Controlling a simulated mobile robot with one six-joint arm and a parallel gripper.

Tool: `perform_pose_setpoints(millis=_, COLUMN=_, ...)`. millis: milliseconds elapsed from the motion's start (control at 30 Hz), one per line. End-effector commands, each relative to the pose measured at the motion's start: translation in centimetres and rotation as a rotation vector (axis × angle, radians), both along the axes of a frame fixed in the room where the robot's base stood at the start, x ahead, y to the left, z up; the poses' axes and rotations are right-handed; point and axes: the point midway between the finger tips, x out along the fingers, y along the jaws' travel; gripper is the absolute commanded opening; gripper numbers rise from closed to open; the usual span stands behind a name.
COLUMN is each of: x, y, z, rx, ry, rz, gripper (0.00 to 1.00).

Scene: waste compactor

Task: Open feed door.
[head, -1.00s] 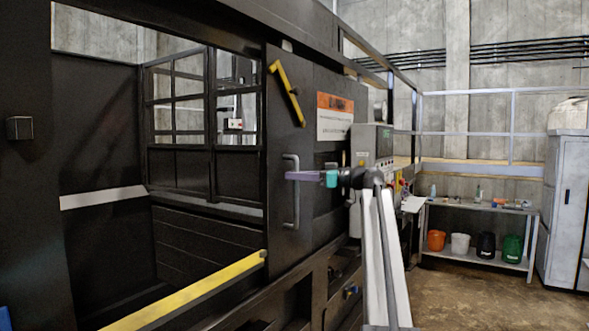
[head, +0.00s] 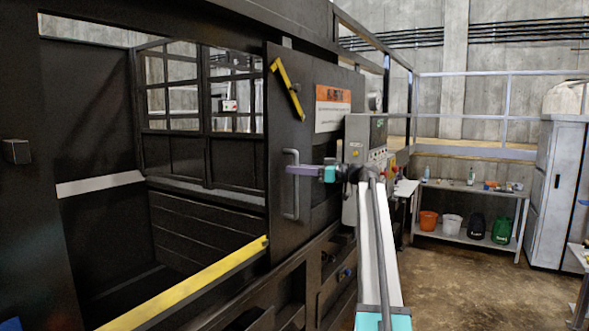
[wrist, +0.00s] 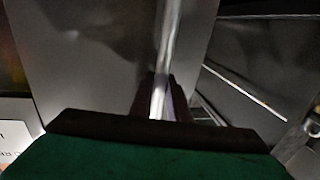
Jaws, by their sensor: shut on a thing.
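The feed door (head: 285,232) is a dark upright panel with an orange-and-white sign and a yellow angled bar. It stands at the right side of a wide opening in the black compactor, and the opening shows clear to its left. A grey vertical bar handle (head: 290,200) is on the door. My gripper (head: 294,170), with purple fingers, is shut on the handle near its upper-middle part. In the wrist view the handle (wrist: 170,40) runs up from between the fingers, whose tips are partly hidden by the gripper body.
A yellow-edged sill (head: 190,285) runs along the bottom of the opening. A control panel (head: 379,135) stands right of the door, close to my arm. A shelf with several buckets (head: 452,224) and a grey cabinet (head: 556,195) are further right. Concrete floor between is clear.

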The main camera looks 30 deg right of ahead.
Motion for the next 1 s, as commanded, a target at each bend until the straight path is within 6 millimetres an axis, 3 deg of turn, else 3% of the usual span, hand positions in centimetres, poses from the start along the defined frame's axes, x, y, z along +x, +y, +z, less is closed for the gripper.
perform_pose_setpoints(millis=233, x=0.0, y=-0.1, z=0.2, rx=0.002, ry=-0.005, rz=-0.004, gripper=0.0)
perform_pose_setpoints(millis=267, x=0.0, y=-0.1, z=0.1, rx=0.002, ry=-0.005, rz=-0.004, gripper=0.19)
perform_pose_setpoints(millis=367, x=0.0, y=-0.1, z=0.1, rx=0.002, ry=-0.002, rz=-0.003, gripper=0.34)
perform_pose_setpoints(millis=767, x=-0.2, y=-0.2, z=-0.1, rx=0.001, ry=-0.001, rz=-0.001, gripper=0.34)
perform_pose_setpoints(millis=1000, x=-1.8, y=-1.3, z=-0.2, rx=0.0, ry=-0.001, rz=-0.001, gripper=0.34)
